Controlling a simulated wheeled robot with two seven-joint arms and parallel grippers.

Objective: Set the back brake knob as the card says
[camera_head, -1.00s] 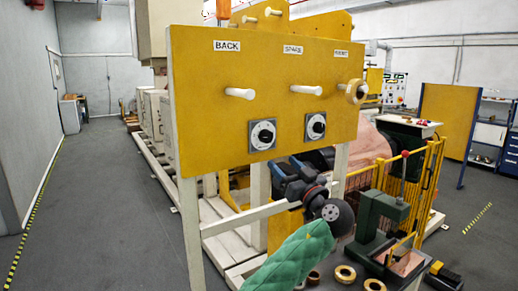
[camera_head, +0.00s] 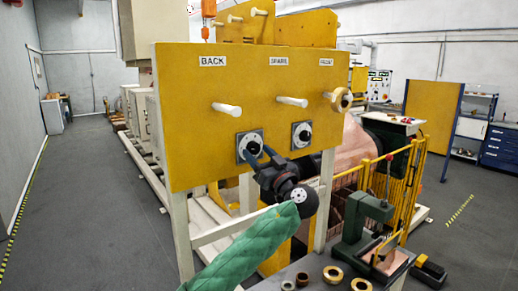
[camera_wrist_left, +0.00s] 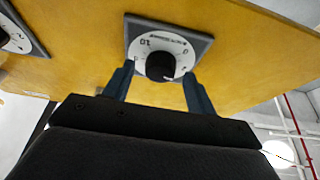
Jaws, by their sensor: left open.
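The back brake knob is a black knob on a white dial with a grey square plate (camera_head: 241,158), below the BACK label (camera_head: 212,61) on the yellow panel. In the left wrist view the black knob (camera_wrist_left: 160,66) shows close up, with a "10" on the dial face. My left gripper (camera_wrist_left: 160,74) is open, with one blue finger on each side of the knob. I cannot tell whether the fingers touch it. In the head view my left gripper (camera_head: 254,150) partly covers this dial. The dial's setting is not clear. No readable card shows. My right gripper is out of view.
A second dial (camera_head: 302,134) is to the right, below the SPARE label (camera_head: 279,61). White pegs (camera_head: 228,109) stick out above the dials, and a ring (camera_head: 341,100) hangs on the right one. A table below holds rings and a green press (camera_head: 362,218).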

